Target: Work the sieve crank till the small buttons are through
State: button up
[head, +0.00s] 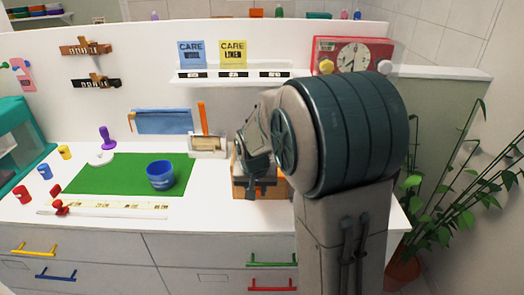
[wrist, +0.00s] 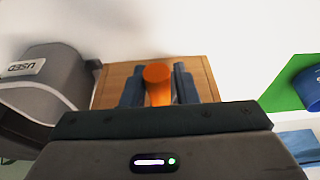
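The wooden sieve box (head: 243,192) stands on the white counter, mostly hidden behind my arm in the head view. In the wrist view its wooden top (wrist: 202,72) lies below my gripper. An orange crank knob (wrist: 156,76) stands up from it. My gripper (wrist: 159,88) has one dark finger on each side of the knob, with no clear gap, and looks shut on it. In the head view my gripper (head: 253,184) is at the box, its fingertips partly hidden. No buttons can be made out.
A blue bowl (head: 160,176) sits on a green mat (head: 110,180) left of the box. A white holder (head: 206,146) with an orange handle stands behind it. A grey bin marked USED (wrist: 45,80) is close beside the box. A plant (head: 450,205) stands at right.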

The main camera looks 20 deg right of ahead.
jog(key=a, duration=0.1)
jog(key=w+a, duration=0.1)
jog(key=a, duration=0.2)
jog(key=shift+w+a, duration=0.25)
jog(key=shift+a, duration=0.05)
jog(key=shift+o, duration=0.8)
jog(key=shift+s+d+b, duration=0.1)
jog(key=shift+s+d, duration=0.1)
jog(key=shift+d, duration=0.45)
jog(key=shift+s+d+b, duration=0.15)
jog(key=shift+s+d, duration=0.1)
jog(key=shift+d, duration=0.35)
jog(key=shift+s+d+b, duration=0.1)
jog(key=shift+s+d, duration=0.1)
jog(key=shift+d, duration=0.45)
jog(key=shift+s+d+f, duration=0.1)
jog(key=shift+d, duration=0.45)
jog(key=shift+c, duration=0.8)
jog(key=shift+a, duration=0.1)
jog(key=shift+a, duration=0.1)
jog(key=shift+w+a, duration=0.25)
jog(key=shift+a, duration=0.5)
jog(key=shift+w+a, duration=0.25)
jog(key=shift+a, duration=0.55)
jog(key=shift+w+a, duration=0.25)
jog(key=shift+a, duration=0.5)
